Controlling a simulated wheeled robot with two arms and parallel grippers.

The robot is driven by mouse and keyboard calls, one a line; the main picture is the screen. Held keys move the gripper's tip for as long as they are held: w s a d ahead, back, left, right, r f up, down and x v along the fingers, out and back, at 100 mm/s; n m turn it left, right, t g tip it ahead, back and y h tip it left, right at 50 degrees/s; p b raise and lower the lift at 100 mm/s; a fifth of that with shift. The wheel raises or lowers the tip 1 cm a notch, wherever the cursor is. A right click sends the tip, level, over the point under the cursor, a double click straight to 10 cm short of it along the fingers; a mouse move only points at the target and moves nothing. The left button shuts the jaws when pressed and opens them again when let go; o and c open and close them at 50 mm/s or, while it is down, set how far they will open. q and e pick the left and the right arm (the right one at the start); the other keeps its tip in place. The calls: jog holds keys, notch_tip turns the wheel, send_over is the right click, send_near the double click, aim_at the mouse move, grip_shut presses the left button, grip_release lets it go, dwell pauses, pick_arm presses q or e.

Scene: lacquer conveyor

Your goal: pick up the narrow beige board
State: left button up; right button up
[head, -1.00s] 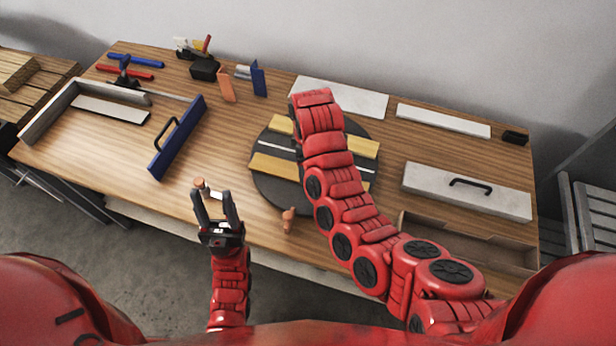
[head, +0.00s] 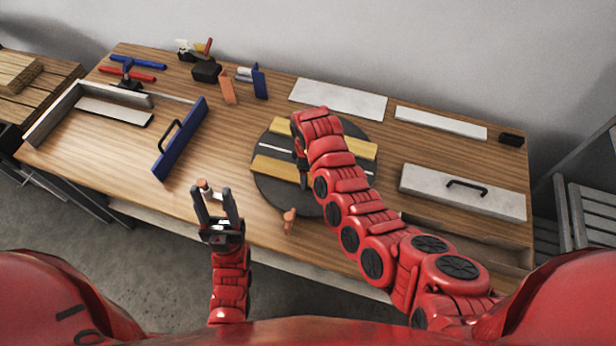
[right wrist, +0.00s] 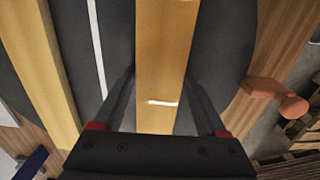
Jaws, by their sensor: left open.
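Two narrow beige boards lie on a dark round turntable (head: 262,188). The near board (head: 272,166) also shows in the right wrist view (right wrist: 165,45), with a short white mark on it. The far board (head: 362,148) shows at the left of the right wrist view (right wrist: 42,75). My right gripper (right wrist: 160,78) is open, with one finger on each side of the near board and visible gaps beside it. In the head view my right arm hides most of this gripper.
A white strip (head: 277,149) runs between the boards. An orange peg (head: 289,220) stands near the front edge. A blue-fronted drawer frame (head: 180,140) is at left. A handled grey panel (head: 463,192) and white panels (head: 338,98) lie right and behind.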

jog(key=c, duration=0.8)
jog(key=shift+r, duration=0.1)
